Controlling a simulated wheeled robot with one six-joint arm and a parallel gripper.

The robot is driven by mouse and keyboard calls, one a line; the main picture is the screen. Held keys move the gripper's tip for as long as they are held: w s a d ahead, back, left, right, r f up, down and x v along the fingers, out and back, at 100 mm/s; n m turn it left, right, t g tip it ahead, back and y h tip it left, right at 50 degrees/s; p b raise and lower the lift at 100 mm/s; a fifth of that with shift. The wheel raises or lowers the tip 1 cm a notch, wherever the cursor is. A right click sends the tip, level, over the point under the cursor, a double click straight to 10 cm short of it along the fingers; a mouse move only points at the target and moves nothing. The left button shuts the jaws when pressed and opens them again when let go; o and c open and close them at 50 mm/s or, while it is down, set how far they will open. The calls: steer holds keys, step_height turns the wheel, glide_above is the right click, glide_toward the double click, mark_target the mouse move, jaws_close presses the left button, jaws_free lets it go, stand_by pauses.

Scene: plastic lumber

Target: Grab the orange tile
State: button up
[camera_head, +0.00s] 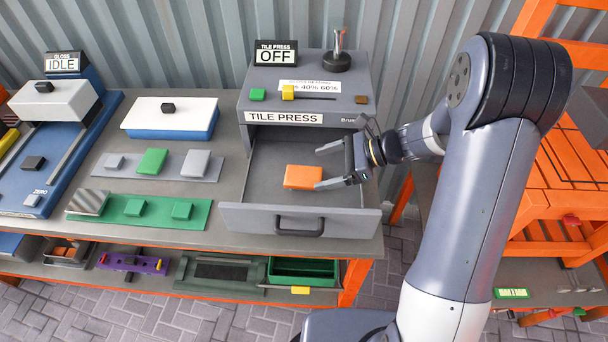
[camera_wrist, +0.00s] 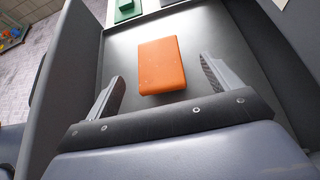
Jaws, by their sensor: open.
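The orange tile (camera_head: 303,177) lies flat in the open drawer (camera_head: 345,196) of the grey tile press (camera_head: 308,110). My gripper (camera_head: 318,167) is open, with its fingers at the right of the tile in the head view. In the wrist view the tile (camera_wrist: 162,65) lies ahead of and between the two fingers (camera_wrist: 160,83), a little beyond most of their length. The gripper holds nothing, and no finger clearly touches the tile. The press display reads OFF.
The drawer's front panel with its black handle (camera_head: 300,226) and the drawer walls surround the tile. Left of the drawer lie a grey tray (camera_head: 130,170) and a green tray (camera_head: 160,221) with small blocks. A blue machine (camera_head: 60,150) stands farther left.

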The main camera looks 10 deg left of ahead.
mark_target(304, 176)
steer(key=x, duration=0.4)
steer(key=shift+s+d+f+p, duration=0.15)
steer(key=shift+f+p, duration=0.1)
steer(key=shift+p, duration=0.05)
steer(key=shift+c, duration=0.5)
steer(key=c, duration=1)
